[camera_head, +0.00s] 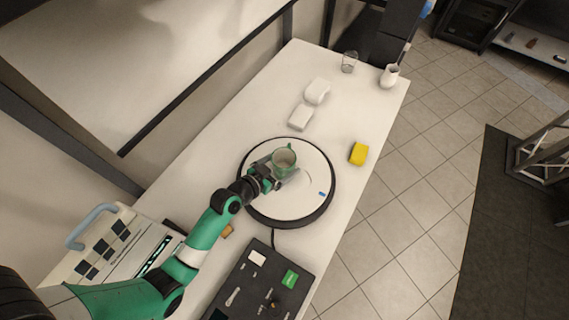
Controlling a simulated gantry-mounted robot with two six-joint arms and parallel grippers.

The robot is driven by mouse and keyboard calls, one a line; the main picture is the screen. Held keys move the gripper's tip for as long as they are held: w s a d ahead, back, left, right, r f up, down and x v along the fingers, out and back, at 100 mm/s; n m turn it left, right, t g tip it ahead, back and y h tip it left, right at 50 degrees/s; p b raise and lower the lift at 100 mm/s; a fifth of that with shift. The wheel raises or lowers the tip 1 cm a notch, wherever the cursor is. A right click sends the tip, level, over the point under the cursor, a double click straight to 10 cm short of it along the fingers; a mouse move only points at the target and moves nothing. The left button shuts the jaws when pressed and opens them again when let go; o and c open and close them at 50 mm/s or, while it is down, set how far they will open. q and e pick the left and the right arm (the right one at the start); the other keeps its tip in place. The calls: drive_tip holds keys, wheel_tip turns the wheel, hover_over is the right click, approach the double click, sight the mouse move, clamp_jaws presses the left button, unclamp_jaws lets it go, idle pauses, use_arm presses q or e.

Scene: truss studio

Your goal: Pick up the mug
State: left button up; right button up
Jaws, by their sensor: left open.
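A green mug (284,157) with a pale inside stands on the white round turntable (300,207) with a dark rim. A small handle-like part shows at its upper side. My left gripper (276,171) reaches over the turntable from the lower left. Its fingers are open and right at the near side of the mug. I cannot tell whether they touch it. My right gripper is not in view.
A small blue mark lies on the turntable. A yellow block (358,154) lies to its right. White blocks (301,117), a glass (349,61) and a white jug (389,76) stand farther back. The table's right edge is close.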

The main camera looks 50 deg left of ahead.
sight(291, 153)
use_arm(q)
drive_tip(key=shift+x, duration=0.8)
drive_tip(key=shift+s, duration=0.1)
drive_tip(key=shift+c, duration=0.2)
drive_tip(key=c, duration=1.3)
drive_tip(key=shift+r, duration=0.55)
wheel_tip(291, 153, up, 3)
drive_tip(key=shift+f+p, duration=0.1)
drive_tip(key=shift+p, duration=0.95)
drive_tip(key=s+r+p, duration=0.1)
drive_tip(key=s+d+r+p, duration=0.1)
drive_tip(key=r, duration=0.1)
drive_tip(key=s+d+r+p, duration=0.1)
drive_tip(key=shift+d+r, duration=0.25)
drive_tip(key=shift+r, duration=0.1)
drive_tip(key=s+d+r, duration=0.1)
drive_tip(key=s+d, duration=0.1)
drive_tip(key=s+d+r+p, duration=0.1)
drive_tip(key=s+d+r, duration=0.1)
drive_tip(key=s, duration=0.1)
drive_tip(key=s+d+r+p, duration=0.1)
drive_tip(key=s+d, duration=0.1)
drive_tip(key=s, duration=0.1)
drive_tip(key=shift+d+r, duration=0.15)
drive_tip(key=shift+r, duration=0.05)
